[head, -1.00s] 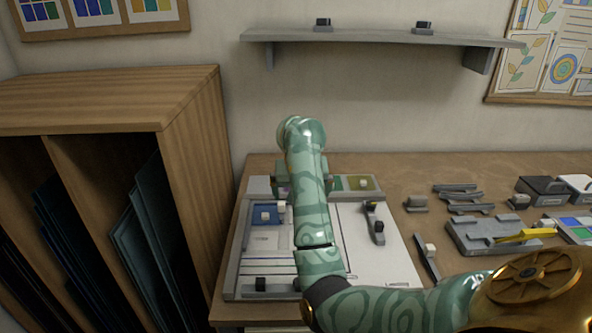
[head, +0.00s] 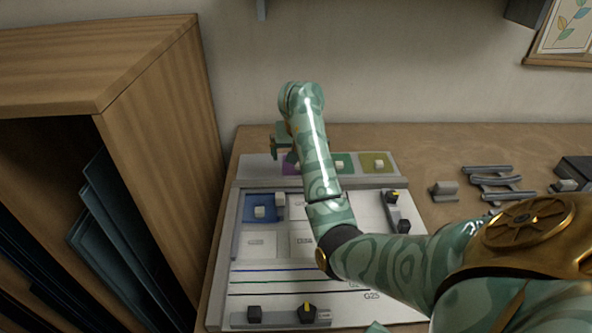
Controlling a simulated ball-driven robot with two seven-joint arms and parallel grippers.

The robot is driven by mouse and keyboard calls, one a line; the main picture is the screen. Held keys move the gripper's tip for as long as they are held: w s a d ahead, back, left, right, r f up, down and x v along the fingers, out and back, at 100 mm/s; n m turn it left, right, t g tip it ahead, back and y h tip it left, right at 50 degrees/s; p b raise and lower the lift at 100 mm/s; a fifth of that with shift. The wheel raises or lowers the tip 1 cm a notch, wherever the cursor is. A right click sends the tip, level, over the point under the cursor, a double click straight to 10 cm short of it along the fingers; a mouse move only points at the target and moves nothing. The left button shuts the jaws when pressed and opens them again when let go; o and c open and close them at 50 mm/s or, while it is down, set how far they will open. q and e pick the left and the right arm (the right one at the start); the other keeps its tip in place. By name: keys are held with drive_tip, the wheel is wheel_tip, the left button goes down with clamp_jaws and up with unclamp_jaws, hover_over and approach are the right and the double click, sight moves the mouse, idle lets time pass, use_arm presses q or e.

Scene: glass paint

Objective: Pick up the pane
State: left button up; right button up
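Small coloured panes with pale grip blocks are in view; I cannot tell which one the task means. A blue pane (head: 250,215) lies at the upper left of the white work board (head: 262,258). A purple pane (head: 290,159), a green pane (head: 350,158) and an olive pane (head: 386,158) sit in a grey rack (head: 258,170) behind the board. My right gripper (head: 281,152) is over the rack's left part, at the purple pane, which it and my arm partly cover. Its fingertips are too small and hidden to show whether they hold anything.
A wooden cabinet (head: 160,120) with tall dark sheets stands close on the left. Grey holders (head: 495,182) lie on the table to the right.

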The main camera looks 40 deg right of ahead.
drive_tip(key=x, duration=0.2)
drive_tip(key=shift+d+f+b, duration=0.1)
drive_tip(key=shift+f+b, duration=0.2)
drive_tip(key=shift+b, duration=0.05)
drive_tip(key=b+x, duration=0.1)
drive_tip(key=x, duration=0.3)
drive_tip(key=shift+w+d+b, duration=0.1)
drive_tip(key=shift+b, duration=0.25)
drive_tip(key=shift+w+d+f, duration=0.1)
drive_tip(key=shift+w+f, duration=0.05)
drive_tip(key=shift+f, duration=0.2)
drive_tip(key=shift+r, duration=0.1)
drive_tip(key=shift+c, duration=0.3)
drive_tip(key=c, duration=0.9)
